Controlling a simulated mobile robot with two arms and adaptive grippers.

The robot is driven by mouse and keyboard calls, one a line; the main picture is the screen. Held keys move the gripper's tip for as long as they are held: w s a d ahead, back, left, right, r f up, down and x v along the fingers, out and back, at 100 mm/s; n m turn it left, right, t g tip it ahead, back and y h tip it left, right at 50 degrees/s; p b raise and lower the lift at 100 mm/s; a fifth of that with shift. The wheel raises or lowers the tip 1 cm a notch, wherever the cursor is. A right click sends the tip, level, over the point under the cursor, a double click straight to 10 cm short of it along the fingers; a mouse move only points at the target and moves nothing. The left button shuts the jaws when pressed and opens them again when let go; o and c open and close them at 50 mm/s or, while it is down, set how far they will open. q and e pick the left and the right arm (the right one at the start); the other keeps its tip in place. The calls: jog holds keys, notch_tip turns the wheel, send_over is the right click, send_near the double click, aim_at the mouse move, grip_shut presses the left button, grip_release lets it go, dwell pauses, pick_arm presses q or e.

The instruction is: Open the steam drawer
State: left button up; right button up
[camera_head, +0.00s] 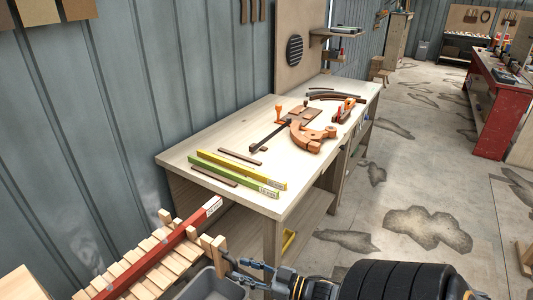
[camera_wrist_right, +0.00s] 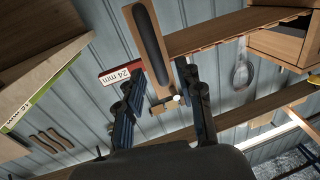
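A slatted wooden rack (camera_head: 172,262) with upright end posts is at the lower left in the head view, with faint steam beside it. I cannot tell for sure that it is the steam drawer. A red strip (camera_head: 160,250) lies along it; its end, marked "24 mm" (camera_wrist_right: 122,73), shows in the wrist view. My right gripper (camera_head: 238,269) is at the rack's right end. In the wrist view its fingers (camera_wrist_right: 157,80) are spread on either side of a wooden piece with a dark inset (camera_wrist_right: 149,42). Contact is unclear. My left gripper is out of view.
A workbench (camera_head: 243,141) with yellow and green strips (camera_head: 240,169), a curved wooden form (camera_head: 306,136) and tools stands behind. A grey bin (camera_head: 214,287) sits below the rack's right end. The floor (camera_head: 410,180) to the right is clear.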

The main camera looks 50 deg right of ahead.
jog(key=v, duration=0.9)
jog(key=s+f+m+g+h, duration=0.1)
jog(key=s+f+g+h, duration=0.25)
jog(key=f, duration=0.95)
jog(key=s+f+m+g+h, duration=0.15)
jog(key=s+f+g, duration=0.25)
jog(key=f, duration=0.8)
jog(key=s+a+f+n+g, duration=0.1)
jog(key=s+a+f+g, duration=0.8)
jog(key=s+a+f, duration=0.7)
jog(key=shift+a+f+n, duration=0.35)
jog(key=shift+a+f, duration=0.25)
